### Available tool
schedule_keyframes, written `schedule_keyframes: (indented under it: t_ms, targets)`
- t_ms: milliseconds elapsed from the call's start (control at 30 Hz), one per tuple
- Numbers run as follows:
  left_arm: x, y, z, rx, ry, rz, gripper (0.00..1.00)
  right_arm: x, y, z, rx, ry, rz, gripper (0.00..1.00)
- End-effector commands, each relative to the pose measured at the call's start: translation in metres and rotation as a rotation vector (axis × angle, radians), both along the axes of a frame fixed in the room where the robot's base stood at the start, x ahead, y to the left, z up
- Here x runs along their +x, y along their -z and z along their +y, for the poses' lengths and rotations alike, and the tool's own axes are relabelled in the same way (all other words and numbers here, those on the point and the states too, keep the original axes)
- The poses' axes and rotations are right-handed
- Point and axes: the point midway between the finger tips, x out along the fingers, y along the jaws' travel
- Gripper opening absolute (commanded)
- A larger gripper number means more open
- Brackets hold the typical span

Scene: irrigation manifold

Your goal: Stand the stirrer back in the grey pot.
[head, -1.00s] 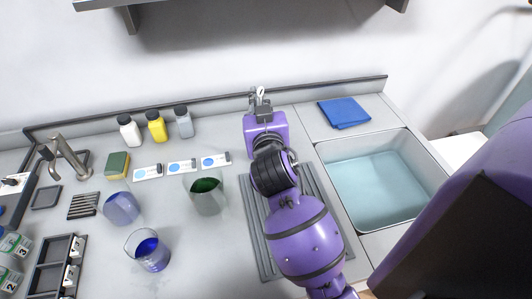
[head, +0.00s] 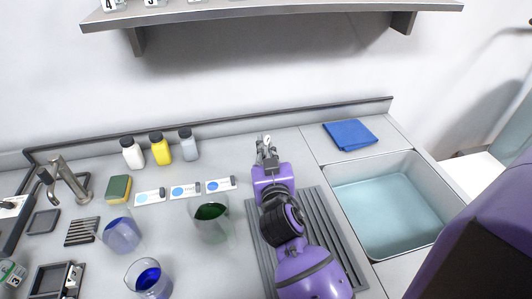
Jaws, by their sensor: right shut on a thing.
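My right gripper (head: 266,147) is over the back of the counter, just behind the grey ribbed drain mat and right of the labelled cards. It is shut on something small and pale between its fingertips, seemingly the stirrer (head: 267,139). Most of that thing is hidden by the fingers, so its tilt cannot be told. I cannot make out a grey pot in this view. My left gripper is not in view.
Beakers with green (head: 211,220), blue (head: 149,280) and pale blue (head: 122,235) contents stand left of my right arm. Three capped bottles (head: 160,149) stand at the back. The sink (head: 390,203) and blue cloth (head: 350,135) are to the right. A shelf (head: 270,14) hangs above.

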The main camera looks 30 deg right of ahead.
Motion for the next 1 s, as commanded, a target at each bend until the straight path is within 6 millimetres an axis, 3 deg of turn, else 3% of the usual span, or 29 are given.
schedule_keyframes:
  t_ms: [433, 467, 600, 1000]
  targets:
    - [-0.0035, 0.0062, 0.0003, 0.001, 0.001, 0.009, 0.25, -0.0002, 0.0111, 0.0003, 0.001, -0.001, 0.001, 0.0]
    - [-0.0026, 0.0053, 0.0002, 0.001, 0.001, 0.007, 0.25, -0.0002, 0.0099, 0.0003, 0.0, -0.001, 0.0, 0.12]
    - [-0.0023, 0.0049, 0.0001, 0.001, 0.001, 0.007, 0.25, -0.0001, 0.009, 0.0002, 0.001, -0.001, -0.001, 0.27]
    - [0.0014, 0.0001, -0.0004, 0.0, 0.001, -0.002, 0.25, 0.0002, 0.0026, -0.0002, -0.001, 0.0, -0.003, 0.27]
